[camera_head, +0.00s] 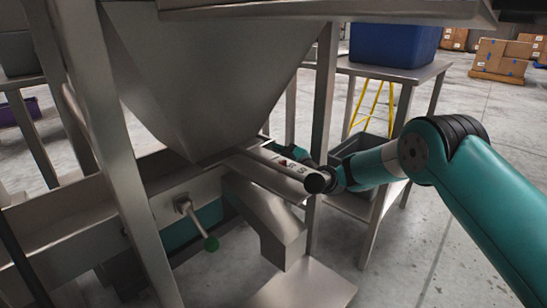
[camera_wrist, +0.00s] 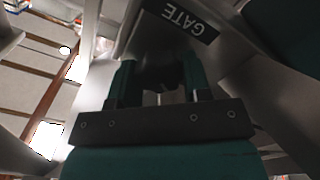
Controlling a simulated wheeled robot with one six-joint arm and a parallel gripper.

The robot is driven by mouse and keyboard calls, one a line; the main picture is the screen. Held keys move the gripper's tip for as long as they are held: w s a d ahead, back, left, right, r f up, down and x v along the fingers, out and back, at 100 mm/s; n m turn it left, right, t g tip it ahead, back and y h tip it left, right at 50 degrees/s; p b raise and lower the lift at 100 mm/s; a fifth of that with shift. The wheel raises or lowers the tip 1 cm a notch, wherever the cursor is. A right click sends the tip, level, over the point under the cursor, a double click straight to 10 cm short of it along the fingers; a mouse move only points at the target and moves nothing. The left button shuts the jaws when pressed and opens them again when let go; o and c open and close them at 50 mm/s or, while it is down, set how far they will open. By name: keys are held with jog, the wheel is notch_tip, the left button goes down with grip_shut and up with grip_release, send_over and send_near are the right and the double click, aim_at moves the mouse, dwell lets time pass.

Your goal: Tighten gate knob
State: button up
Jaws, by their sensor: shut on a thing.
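In the wrist view my gripper (camera_wrist: 158,70) has its two teal fingers on either side of a dark knob (camera_wrist: 158,79), and it is shut on this knob. The knob sits below a black plate lettered GATE (camera_wrist: 180,20), which is upside down in this view. The fingers hide the knob's sides, and its stem cannot be made out. In the head view my arm reaches in from the right to beside the steel hopper (camera_head: 215,80). My own wrist and the frame hide the fingers and the gate knob there.
A steel leg (camera_head: 110,150) stands in front. A blue bin (camera_head: 393,45) stands on a steel table (camera_head: 415,72) behind, with a grey bin (camera_head: 368,143) below. Open floor lies right.

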jog(key=m, duration=0.3)
jog(key=m+p, duration=0.1)
jog(key=m, duration=0.2)
jog(key=shift+w+d+r, duration=0.1)
jog(key=shift+d+r, duration=0.05)
jog(key=m+p, duration=0.1)
jog(key=m, duration=0.4)
jog(key=shift+m, duration=0.4)
jog(key=shift+w+d, duration=0.1)
jog(key=o, duration=0.8)
jog(key=shift+o, duration=0.6)
jog(key=p+v, duration=0.3)
jog(key=v, duration=1.4)
jog(key=shift+p, duration=0.3)
jog(key=shift+d, duration=0.1)
